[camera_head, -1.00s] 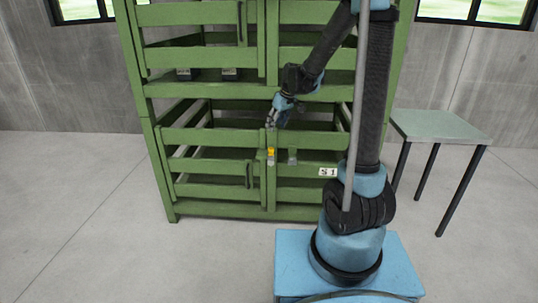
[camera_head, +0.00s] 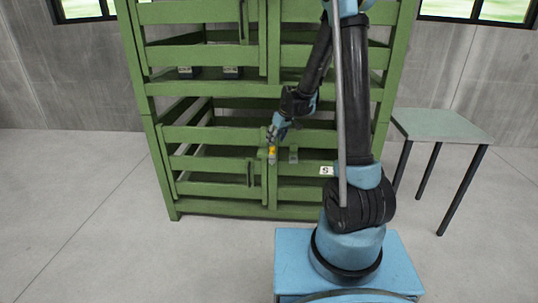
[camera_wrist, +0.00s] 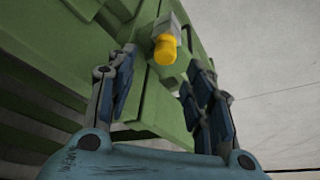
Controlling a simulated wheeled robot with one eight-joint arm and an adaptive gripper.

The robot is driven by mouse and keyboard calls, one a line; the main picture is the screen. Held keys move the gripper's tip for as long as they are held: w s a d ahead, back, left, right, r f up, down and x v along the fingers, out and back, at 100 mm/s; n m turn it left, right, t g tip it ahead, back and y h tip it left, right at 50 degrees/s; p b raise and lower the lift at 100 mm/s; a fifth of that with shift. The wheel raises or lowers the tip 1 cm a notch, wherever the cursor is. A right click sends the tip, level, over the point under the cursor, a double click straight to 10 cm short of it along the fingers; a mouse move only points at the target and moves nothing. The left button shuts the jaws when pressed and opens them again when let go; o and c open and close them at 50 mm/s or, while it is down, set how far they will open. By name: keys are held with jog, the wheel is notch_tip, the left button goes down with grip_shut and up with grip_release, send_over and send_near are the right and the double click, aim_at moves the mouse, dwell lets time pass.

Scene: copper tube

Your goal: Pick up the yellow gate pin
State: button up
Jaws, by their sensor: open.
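The yellow gate pin (camera_head: 272,150) sits in a small bracket at the middle post of the green gate, on the lower level of the rack. It also shows in the wrist view (camera_wrist: 165,48), with a grey metal piece (camera_wrist: 168,22) at its far end. My gripper (camera_head: 271,138) is just above the pin in the head view. In the wrist view my gripper (camera_wrist: 158,70) is open, with one finger to the left of the pin and one to the right. The pin lies near the fingertips, between them, and I see no clear contact.
The green rack (camera_head: 190,212) with slatted gates stands against the concrete wall. A second grey bracket (camera_head: 293,155) is just right of the pin. A small table (camera_head: 440,125) stands to the right. The floor left of the rack is clear.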

aim_at(274, 147)
jog(key=shift+s+x, duration=0.2)
jog(key=shift+x, duration=0.7)
jog(key=shift+s+x, duration=0.15)
jog(key=shift+x, duration=1.7)
grip_shut()
